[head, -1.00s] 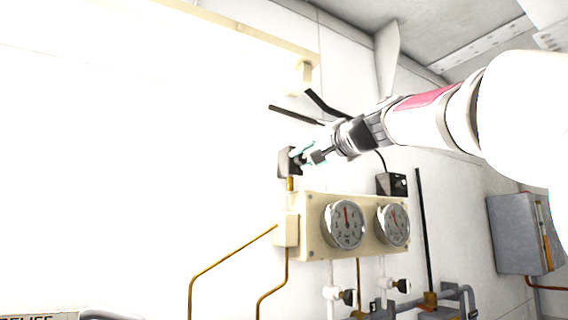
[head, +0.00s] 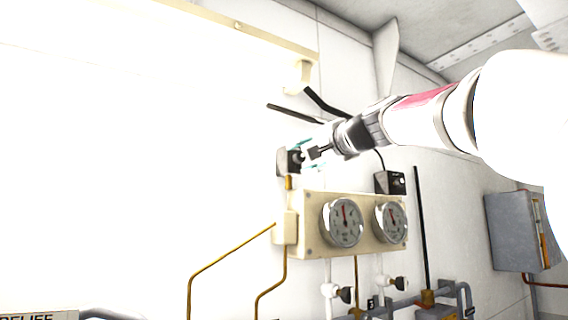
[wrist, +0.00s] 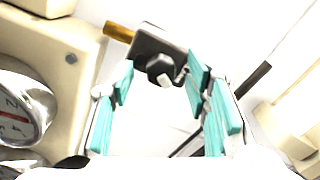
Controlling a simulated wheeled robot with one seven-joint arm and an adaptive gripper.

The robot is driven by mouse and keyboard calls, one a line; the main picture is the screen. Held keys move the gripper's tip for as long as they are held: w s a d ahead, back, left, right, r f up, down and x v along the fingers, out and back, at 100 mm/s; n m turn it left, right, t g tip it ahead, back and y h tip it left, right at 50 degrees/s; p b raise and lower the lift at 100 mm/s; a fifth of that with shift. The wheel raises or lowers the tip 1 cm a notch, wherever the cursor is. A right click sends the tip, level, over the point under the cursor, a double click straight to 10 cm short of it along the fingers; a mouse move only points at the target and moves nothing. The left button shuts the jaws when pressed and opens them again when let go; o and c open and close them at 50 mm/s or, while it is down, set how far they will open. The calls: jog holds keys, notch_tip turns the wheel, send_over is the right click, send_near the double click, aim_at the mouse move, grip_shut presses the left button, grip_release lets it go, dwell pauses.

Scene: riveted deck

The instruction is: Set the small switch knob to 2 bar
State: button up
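A small dark switch box (head: 284,162) is on the white wall above the gauge panel, at the top of a brass fitting. Its dark knob shows in the wrist view (wrist: 159,68), with a pale face at its lower right. My gripper (head: 309,155) is right in front of this box. In the wrist view my gripper (wrist: 160,76) has its teal fingers spread on both sides of the knob, with gaps, so it is open and holds nothing. I cannot read any scale marks around the knob.
A cream panel (head: 312,247) with two round gauges (head: 343,222) is just below. Another dark box (head: 390,182) with a knob is on the wall to the right. Dark bars (head: 294,113) are above the gripper. Valves and pipes (head: 345,295) are below the panel.

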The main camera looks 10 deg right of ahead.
jog(key=v, duration=1.2)
dwell(0.4)
jog(key=s+a+f+n+g+h, duration=0.1)
jog(key=s+f, duration=0.6)
jog(key=f, duration=0.8)
jog(key=s+a+f+n+g+h, duration=0.1)
jog(key=s+f+n+g, duration=0.4)
jog(key=f, duration=1.1)
jog(key=s+a+f+n+g+h, duration=0.2)
jog(key=s+f+g, duration=0.3)
jog(key=s+f, duration=0.6)
notch_tip(320, 180, down, 5)
jog(key=shift+s+r+n+g+h, duration=0.1)
jog(key=shift+s+n+g+h, duration=0.2)
jog(key=shift+n+h, duration=0.4)
